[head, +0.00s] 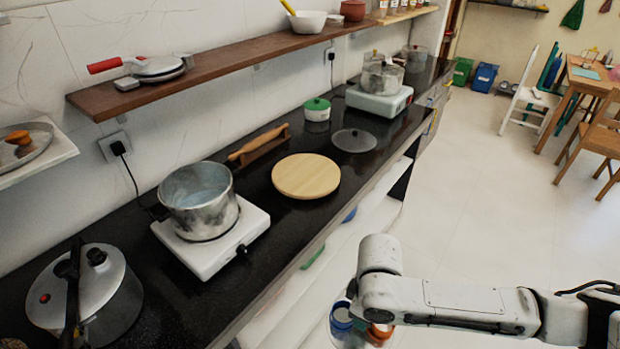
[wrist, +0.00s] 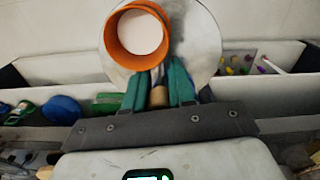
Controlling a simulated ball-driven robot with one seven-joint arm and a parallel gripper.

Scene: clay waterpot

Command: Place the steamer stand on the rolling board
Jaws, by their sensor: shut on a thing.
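The rolling board is a round pale wooden disc (head: 305,176) lying flat and bare on the black counter in the head view. My gripper (wrist: 158,78), with its two teal fingers, is shut on a part of what looks like the steamer stand. In the wrist view this is a round silvery disc (wrist: 203,40) with an orange ring (wrist: 121,54) in front of it. The fingers cover where they grip it. In the head view the orange ring (head: 381,334) shows low under my arm, off the counter's front edge and apart from the board.
A rolling pin (head: 257,143) lies behind the board. A dark lid (head: 354,140) lies to its right. A large pot (head: 199,200) on a white stove (head: 211,244) stands to its left. A wooden wall shelf (head: 230,60) runs above. Open floor lies right of the counter.

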